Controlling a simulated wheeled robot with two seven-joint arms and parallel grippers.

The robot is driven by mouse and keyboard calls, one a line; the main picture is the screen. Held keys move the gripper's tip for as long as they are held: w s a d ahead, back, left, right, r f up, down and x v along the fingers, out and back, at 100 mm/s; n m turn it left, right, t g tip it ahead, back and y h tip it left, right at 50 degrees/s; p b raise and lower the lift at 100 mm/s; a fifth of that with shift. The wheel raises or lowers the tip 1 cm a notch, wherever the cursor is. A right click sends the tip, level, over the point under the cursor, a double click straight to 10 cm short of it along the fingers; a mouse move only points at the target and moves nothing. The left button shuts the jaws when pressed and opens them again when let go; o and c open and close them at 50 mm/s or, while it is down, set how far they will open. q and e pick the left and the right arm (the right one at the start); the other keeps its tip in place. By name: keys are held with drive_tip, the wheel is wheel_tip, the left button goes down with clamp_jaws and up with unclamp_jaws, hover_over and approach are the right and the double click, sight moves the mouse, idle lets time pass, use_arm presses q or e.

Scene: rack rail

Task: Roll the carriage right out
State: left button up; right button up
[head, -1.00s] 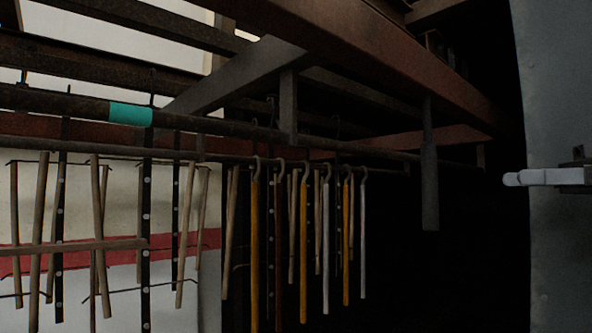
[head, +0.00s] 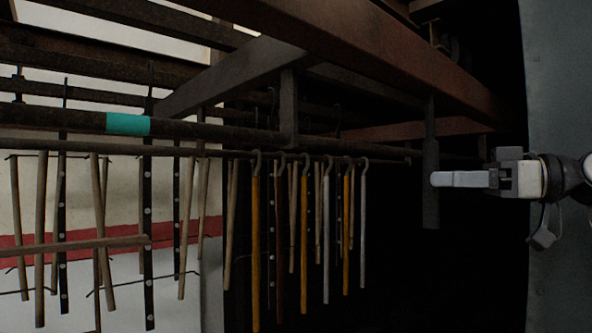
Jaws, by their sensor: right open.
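A long dark rail (head: 190,128) with a teal band (head: 128,124) runs across the view under heavy beams. Below it, a thinner bar (head: 225,153) carries hooks with yellow (head: 255,250), silver (head: 326,240) and wooden rods. Dark punched strips (head: 147,240) hang at the left with more wooden rods. These seem to belong to the carriage, but I cannot tell its exact outline. My right gripper (head: 440,179) is open and empty at the right, with its fingers pointing left. It appears in front of a grey hanging post (head: 431,195); I cannot judge the depth between them. My left gripper is out of view.
A large brown beam (head: 400,60) slopes down to the right overhead, with a grey brace (head: 235,75) and a short post (head: 289,108) under it. A grey wall or panel (head: 556,80) stands at the right. The space below my right gripper is dark.

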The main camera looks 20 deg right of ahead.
drive_tip(key=shift+p+x, duration=0.55)
drive_tip(key=shift+x, duration=0.8)
clamp_jaws()
